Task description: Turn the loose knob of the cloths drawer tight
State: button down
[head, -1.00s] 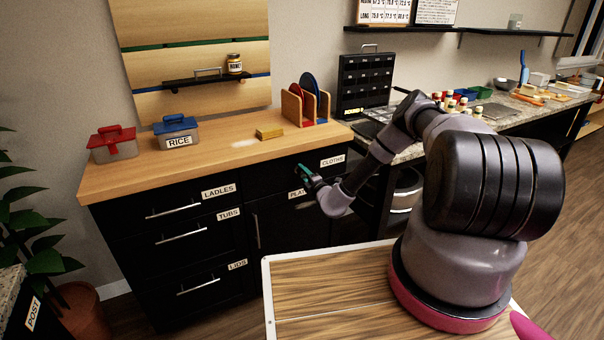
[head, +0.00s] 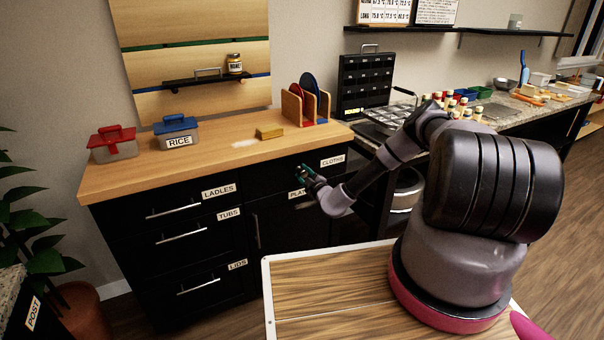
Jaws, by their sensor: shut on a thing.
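The cloths drawer (head: 276,184) is the black drawer front at the top right of the cabinet, with a white CLOTHS label (head: 332,160) at its right. It looks shut. My arm reaches in from the right, low in front of the cabinet.
A door labelled PLA... (head: 297,194) is below the drawer. A granite counter (head: 500,108) with jars lies at right.

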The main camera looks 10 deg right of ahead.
jog(key=shift+c, duration=1.6)
grip_release()
jog(key=n, duration=0.5)
jog(key=shift+n, duration=0.3)
jog(key=n, duration=1.7)
grip_shut()
jog(key=m, duration=0.4)
